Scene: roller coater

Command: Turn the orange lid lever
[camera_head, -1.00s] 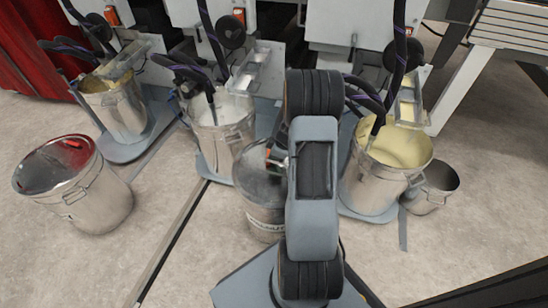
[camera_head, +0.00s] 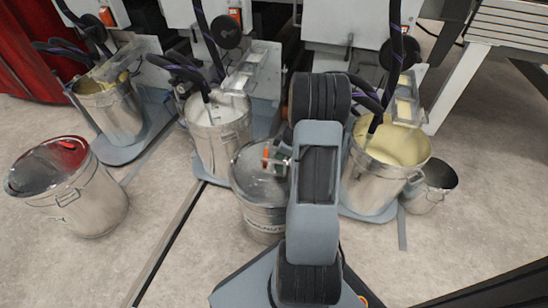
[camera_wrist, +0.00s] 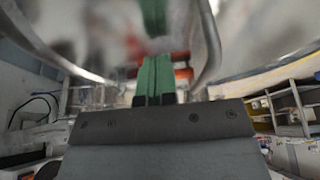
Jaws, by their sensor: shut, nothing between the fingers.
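The orange lever (camera_head: 266,156) shows as a small orange piece on the shiny lid (camera_head: 250,170) of the middle front bucket (camera_head: 262,222). My gripper (camera_head: 280,161) is at the lever's right, low over the lid, partly hidden by my arm. In the wrist view, my green fingers (camera_wrist: 157,73) are shut with nothing between them. Orange parts of the lever (camera_wrist: 182,74) show behind and beside the fingertips, close to them. Whether the fingers touch the lever, I cannot tell. The lid's metal is blurred and reflects the fingers.
A lidded bucket with a red patch (camera_head: 68,196) stands at the left. Open buckets of white (camera_head: 222,148) and yellow (camera_head: 375,180) liquid stand behind and right, under hoses. A small bucket (camera_head: 430,190) is at far right. The front left floor is clear.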

